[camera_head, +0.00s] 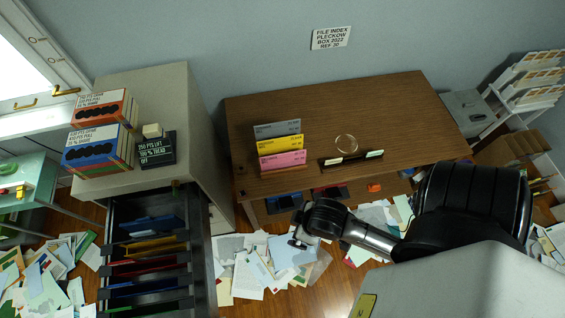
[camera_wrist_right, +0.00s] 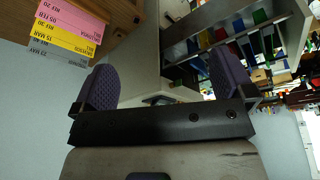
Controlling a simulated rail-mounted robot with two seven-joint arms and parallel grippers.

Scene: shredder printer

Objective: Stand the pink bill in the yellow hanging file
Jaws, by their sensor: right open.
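The pink bill (camera_head: 283,160) stands upright in a wooden holder at the desk's left front, before a yellow bill (camera_head: 280,143) and a grey bill (camera_head: 277,129). It also shows at the top left of the right wrist view (camera_wrist_right: 70,22). The yellow hanging file (camera_head: 153,246) hangs in the open cabinet drawer, behind a red file (camera_head: 148,266) and in front of a blue one (camera_head: 155,225). My right gripper (camera_head: 298,238) is in front of the desk, apart from the bills. Its purple-padded fingers (camera_wrist_right: 164,82) are open and empty. My left gripper is not in view.
The wooden desk (camera_head: 385,115) holds a glass disc (camera_head: 346,143) and a dark card stand (camera_head: 350,160). The grey cabinet (camera_head: 160,90) carries boxes (camera_head: 92,148) and a black sign (camera_head: 157,149). Loose papers cover the floor. The desk's right half is clear.

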